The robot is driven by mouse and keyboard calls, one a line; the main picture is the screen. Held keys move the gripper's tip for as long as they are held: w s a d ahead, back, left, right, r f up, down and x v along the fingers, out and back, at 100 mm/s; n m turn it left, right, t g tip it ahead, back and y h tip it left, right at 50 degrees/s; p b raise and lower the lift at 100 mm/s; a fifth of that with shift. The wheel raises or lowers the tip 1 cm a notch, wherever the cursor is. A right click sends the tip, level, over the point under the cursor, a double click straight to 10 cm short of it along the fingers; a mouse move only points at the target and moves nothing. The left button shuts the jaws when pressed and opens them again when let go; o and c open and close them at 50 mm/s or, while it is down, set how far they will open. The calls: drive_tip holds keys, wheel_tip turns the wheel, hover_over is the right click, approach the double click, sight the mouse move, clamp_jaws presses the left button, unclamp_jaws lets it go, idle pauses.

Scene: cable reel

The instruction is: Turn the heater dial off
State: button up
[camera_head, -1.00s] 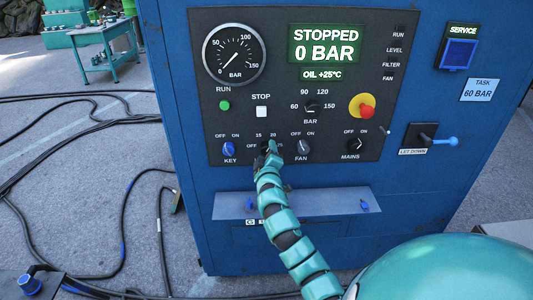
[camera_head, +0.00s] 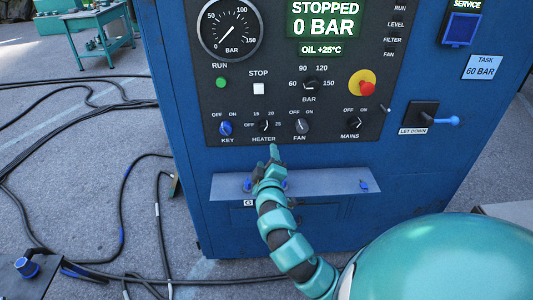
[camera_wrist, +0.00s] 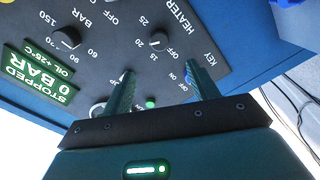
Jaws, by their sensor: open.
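The heater dial (camera_head: 266,125) is a small black knob on the dark control panel, between the blue key switch (camera_head: 226,129) and the fan dial (camera_head: 302,125). Its scale reads OFF, 15, 20, 25. I cannot tell for sure which mark it points at. The heater dial also shows in the wrist view (camera_wrist: 160,40), beyond my fingertips. My gripper (camera_head: 266,163) is just below the heater dial in the head view, apart from it. In the wrist view my gripper (camera_wrist: 160,76) has its two fingers spread, with nothing between them.
A grey ledge (camera_head: 325,182) juts out below the panel, behind my gripper. A red and yellow stop button (camera_head: 362,84), mains dial (camera_head: 351,124) and blue let-down lever (camera_head: 445,121) are to the right. Black cables (camera_head: 60,130) lie on the floor at left.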

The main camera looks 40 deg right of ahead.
drive_tip(key=shift+p+v, duration=0.35)
drive_tip(key=shift+v, duration=0.9)
